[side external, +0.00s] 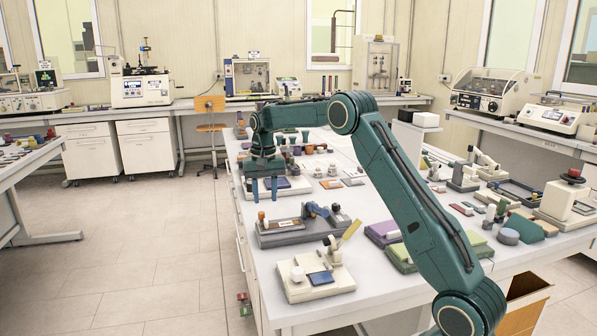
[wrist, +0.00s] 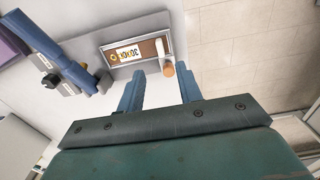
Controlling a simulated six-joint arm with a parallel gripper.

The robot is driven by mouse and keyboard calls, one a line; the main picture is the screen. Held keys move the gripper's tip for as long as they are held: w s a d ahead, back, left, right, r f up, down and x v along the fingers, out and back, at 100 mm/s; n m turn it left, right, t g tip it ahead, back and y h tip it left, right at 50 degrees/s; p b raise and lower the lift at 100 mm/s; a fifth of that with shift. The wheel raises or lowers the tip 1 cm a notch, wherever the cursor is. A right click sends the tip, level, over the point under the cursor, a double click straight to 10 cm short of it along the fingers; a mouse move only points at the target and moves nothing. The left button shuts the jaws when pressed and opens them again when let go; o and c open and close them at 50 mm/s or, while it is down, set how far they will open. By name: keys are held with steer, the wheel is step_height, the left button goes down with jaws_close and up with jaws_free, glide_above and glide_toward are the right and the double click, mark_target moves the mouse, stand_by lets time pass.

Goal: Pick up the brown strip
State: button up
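A brown strip (side external: 283,225) lies on a grey fixture (side external: 270,239) near the left edge of the table. In the wrist view the brown strip (wrist: 149,48) sits in a pale frame and carries a white label with dark marks and a yellow spot. My gripper (side external: 264,190) points down, with its two blue fingers apart and nothing between them. It is above the table, behind the fixture in the side view.
A blue lever mechanism (wrist: 72,72) stands on the fixture beside the strip. A cream fixture with a blue pad (side external: 321,278) is in front. Purple and green blocks (side external: 383,233) lie to the right. The table edge and floor (wrist: 240,45) are close to the gripper.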

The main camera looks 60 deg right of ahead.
mark_target(266, 219)
steer(key=shift+f, duration=1.2)
steer(key=shift+f, duration=0.1)
steer(key=shift+f, duration=2.5)
jaws_close()
